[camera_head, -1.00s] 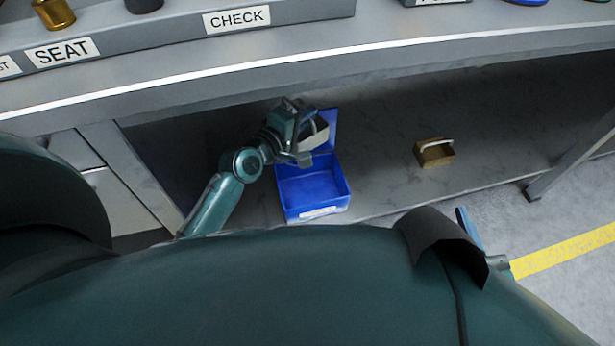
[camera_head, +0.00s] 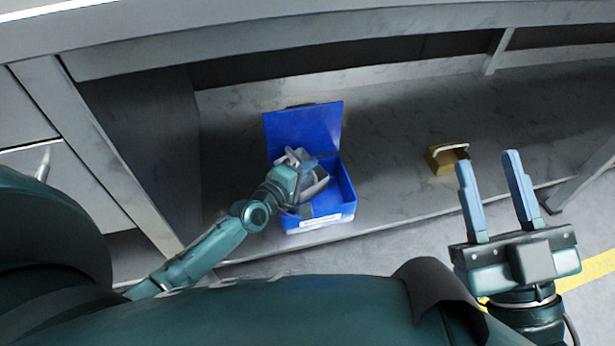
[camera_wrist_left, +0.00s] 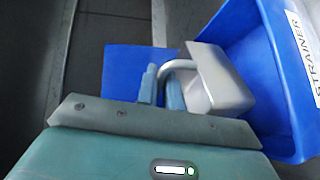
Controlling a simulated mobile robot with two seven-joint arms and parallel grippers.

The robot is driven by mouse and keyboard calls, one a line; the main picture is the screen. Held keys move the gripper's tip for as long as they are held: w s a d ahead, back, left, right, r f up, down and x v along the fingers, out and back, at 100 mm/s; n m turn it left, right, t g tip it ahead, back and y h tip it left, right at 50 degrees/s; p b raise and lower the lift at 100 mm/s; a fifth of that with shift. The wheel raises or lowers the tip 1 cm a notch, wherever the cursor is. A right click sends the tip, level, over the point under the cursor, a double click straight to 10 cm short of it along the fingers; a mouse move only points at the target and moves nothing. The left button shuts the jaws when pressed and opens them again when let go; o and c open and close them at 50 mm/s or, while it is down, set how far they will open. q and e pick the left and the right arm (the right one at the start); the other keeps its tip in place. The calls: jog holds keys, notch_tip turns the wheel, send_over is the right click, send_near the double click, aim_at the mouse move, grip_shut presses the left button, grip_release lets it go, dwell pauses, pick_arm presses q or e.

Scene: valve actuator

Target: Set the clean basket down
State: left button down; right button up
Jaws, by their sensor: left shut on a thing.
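The clean basket (camera_head: 318,184) is light grey with a curved handle; it also shows in the left wrist view (camera_wrist_left: 222,82). My left gripper (camera_head: 300,160) is shut on its handle, and the fingers close round the handle in the wrist view (camera_wrist_left: 162,88). In the head view the basket is within the outline of the open blue box (camera_head: 345,198), partly hidden by my gripper. I cannot tell whether it touches the box floor. The box has a raised lid (camera_head: 303,125) and a label reading STRAINER (camera_wrist_left: 305,55). My right gripper (camera_head: 488,162) is open and empty at the right.
A brown basket (camera_head: 442,162) with a pale handle stands on the grey lower shelf (camera_head: 395,190), right of the box. A bench (camera_head: 330,45) overhangs the shelf, with a side panel (camera_head: 95,150) at left and a leg (camera_head: 585,175) at right. Shelf between box and brown basket is clear.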

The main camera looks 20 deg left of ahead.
pick_arm(q)
jog(key=shift+f, duration=0.6)
pick_arm(e)
jog(key=shift+r+n+y, duration=0.5)
jog(key=shift+r+y, duration=0.05)
jog(key=shift+y, duration=0.05)
pick_arm(q)
jog(key=shift+f+b, duration=0.25)
jog(key=shift+b, duration=0.1)
jog(key=c, duration=1.9)
grip_release()
jog(key=o, duration=0.4)
jog(key=shift+c, duration=0.2)
pick_arm(e)
jog(key=shift+r+n+y, duration=0.3)
